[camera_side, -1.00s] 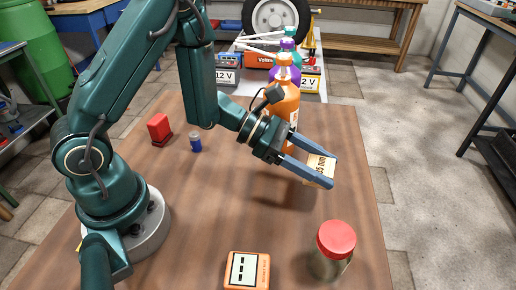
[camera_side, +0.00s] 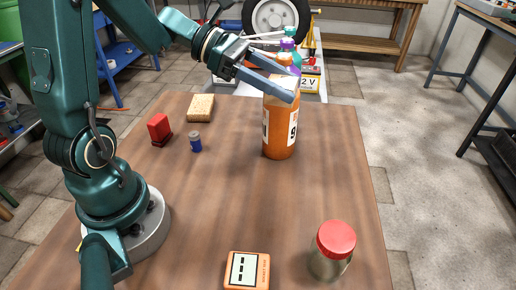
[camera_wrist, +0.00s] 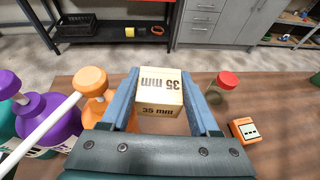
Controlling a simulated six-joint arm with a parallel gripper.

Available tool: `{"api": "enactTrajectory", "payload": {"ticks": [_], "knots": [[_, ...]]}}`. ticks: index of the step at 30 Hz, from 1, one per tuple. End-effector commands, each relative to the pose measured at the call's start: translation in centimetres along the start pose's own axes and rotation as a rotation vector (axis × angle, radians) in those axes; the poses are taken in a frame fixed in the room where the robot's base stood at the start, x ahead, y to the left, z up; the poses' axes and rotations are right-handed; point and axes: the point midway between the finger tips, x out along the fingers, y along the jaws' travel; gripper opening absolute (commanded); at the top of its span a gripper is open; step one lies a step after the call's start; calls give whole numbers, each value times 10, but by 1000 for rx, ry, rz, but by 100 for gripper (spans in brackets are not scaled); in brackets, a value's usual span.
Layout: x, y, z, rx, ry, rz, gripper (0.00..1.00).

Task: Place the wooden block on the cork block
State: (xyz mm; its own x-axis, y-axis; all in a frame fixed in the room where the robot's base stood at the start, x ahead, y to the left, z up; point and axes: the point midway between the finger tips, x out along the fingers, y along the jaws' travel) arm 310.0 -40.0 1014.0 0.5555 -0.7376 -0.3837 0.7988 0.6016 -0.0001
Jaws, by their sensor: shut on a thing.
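The wooden block, pale and marked "35 mm", is between the two fingers of my gripper in the wrist view (camera_wrist: 160,82). My gripper (camera_side: 283,84) is shut on it and holds it high, in front of the orange bottle's upper part in the side view. The fingers partly hide the block there. The cork block (camera_side: 201,107), tan and speckled, lies on the table near its back left edge. It is left of and below my gripper in the side view, with nothing on it. The wrist view does not show the cork block.
The orange bottle (camera_side: 279,135) stands on the table, with purple and teal bottles behind it. A red block (camera_side: 159,129) and a small blue cylinder (camera_side: 195,142) stand near the cork block. A red-lidded jar (camera_side: 333,250) and an orange meter (camera_side: 248,269) are at the front.

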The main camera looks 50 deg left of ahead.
Motion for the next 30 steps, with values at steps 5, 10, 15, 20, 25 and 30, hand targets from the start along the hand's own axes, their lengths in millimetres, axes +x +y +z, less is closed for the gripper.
{"api": "enactTrajectory", "payload": {"ticks": [5,10,15,20,25,30], "knots": [[-32,1,-5,-7,0,18,7],[-48,-2,-10,-10,0,23,7],[-55,-3,-7,-7,-1,25,7],[-62,-2,11,-3,-2,27,7],[-67,-4,22,-4,-1,0,7],[-64,-15,2,29,-3,-90,7]]}}
